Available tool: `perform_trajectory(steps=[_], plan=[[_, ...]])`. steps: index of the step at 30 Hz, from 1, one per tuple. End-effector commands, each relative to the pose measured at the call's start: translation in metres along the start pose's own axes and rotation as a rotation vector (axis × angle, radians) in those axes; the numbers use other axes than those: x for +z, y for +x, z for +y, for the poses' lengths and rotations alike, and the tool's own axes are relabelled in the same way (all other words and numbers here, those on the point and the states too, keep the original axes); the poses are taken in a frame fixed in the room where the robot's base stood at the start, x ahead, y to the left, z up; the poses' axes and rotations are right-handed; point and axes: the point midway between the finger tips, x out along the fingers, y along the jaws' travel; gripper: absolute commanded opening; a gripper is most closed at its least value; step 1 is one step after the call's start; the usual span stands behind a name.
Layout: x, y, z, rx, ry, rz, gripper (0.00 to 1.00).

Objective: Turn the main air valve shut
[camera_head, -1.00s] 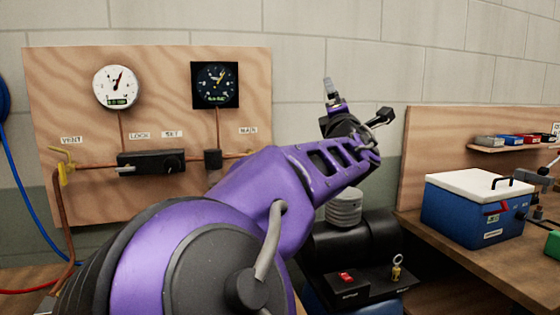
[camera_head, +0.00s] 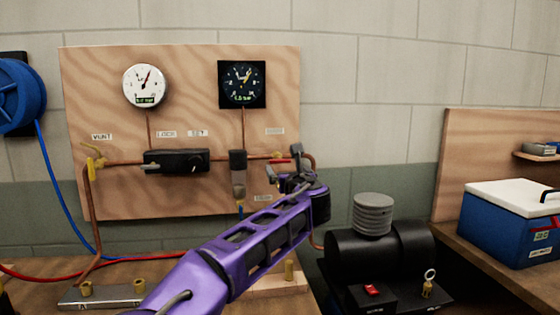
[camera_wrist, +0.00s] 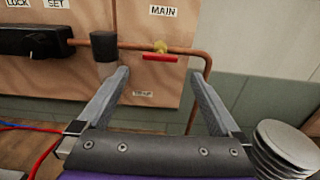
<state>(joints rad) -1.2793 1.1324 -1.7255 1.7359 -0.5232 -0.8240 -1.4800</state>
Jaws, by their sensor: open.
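The main air valve is a brass body (camera_wrist: 160,46) with a red lever handle (camera_wrist: 160,57) on the copper pipe under the MAIN label (camera_wrist: 163,11). In the wrist view the lever lies level, roughly along the pipe. In the head view the red lever (camera_head: 280,161) shows near the board's right edge, partly covered by my gripper (camera_head: 285,168). In the wrist view my gripper (camera_wrist: 159,76) is open and empty. Its two fingers point toward the board, with the lever just beyond and between the tips. I see no contact.
The board (camera_head: 190,115) carries a white gauge (camera_head: 144,86), a dark gauge (camera_head: 242,84), a black regulator box (camera_head: 176,161) and a yellow vent valve (camera_head: 93,160). A black compressor (camera_head: 390,255) stands at right. A blue hose reel (camera_head: 20,96) hangs at left.

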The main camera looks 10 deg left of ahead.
Motion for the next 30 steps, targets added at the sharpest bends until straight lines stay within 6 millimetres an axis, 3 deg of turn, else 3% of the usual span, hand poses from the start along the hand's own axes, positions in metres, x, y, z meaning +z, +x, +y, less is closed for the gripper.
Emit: perform_trajectory(steps=[9,15,21,30], plan=[[0.002,0.06,-0.001,0.0,0.0,0.0,1.0],[0.002,0.088,-0.001,0.0,0.0,-0.001,1.0],[0.001,0.102,0.0,0.0,0.001,0.0,1.0],[0.0,0.105,0.0,0.0,0.003,-0.001,1.0]])
